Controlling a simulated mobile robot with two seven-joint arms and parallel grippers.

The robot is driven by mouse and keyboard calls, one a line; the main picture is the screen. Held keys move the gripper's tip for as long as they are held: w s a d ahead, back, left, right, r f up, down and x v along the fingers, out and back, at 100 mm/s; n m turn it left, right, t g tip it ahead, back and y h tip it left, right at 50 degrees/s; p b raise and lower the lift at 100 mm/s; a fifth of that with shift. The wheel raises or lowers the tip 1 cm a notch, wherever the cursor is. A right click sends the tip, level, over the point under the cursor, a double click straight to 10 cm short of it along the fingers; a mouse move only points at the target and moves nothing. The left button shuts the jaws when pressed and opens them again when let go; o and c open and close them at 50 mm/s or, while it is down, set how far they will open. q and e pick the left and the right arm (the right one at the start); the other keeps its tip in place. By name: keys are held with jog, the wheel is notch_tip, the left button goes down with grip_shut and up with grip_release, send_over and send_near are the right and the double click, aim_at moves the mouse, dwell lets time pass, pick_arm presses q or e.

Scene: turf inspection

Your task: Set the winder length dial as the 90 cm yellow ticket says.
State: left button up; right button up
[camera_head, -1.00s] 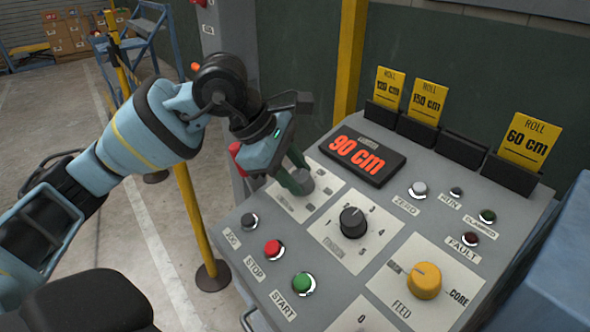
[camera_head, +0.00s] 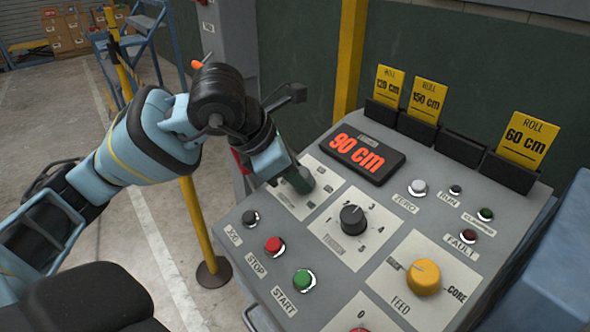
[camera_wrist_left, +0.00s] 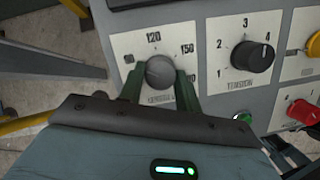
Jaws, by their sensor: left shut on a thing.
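The winder length dial (camera_wrist_left: 160,70) is a grey round knob on a white plate, with 120 and 150 printed above it in the left wrist view. My left gripper (camera_head: 302,182) is shut on this dial, its two green fingers on either side of the knob. In the head view the gripper hides most of the knob. I cannot make out where the pointer is. The display (camera_head: 361,156) reads 90 cm in red. Yellow tickets reading 120 cm (camera_head: 388,87), 150 cm (camera_head: 427,102) and 60 cm (camera_head: 527,138) stand behind it. No 90 cm ticket shows. My right gripper is out of view.
The black tension dial (camera_head: 352,219) is close to the right of the length dial. A yellow feed knob (camera_head: 424,277), red stop button (camera_head: 273,244) and green start button (camera_head: 303,280) are on the panel. One ticket holder (camera_head: 462,149) is empty. A yellow post (camera_head: 195,225) stands left.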

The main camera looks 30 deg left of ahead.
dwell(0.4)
pick_arm(q)
jog(key=o, duration=1)
jog(key=shift+c, duration=0.2)
jog(key=v, duration=0.7)
jog(key=shift+s+r, duration=0.15)
jog(key=shift+r, duration=0.2)
jog(key=shift+a, duration=0.15)
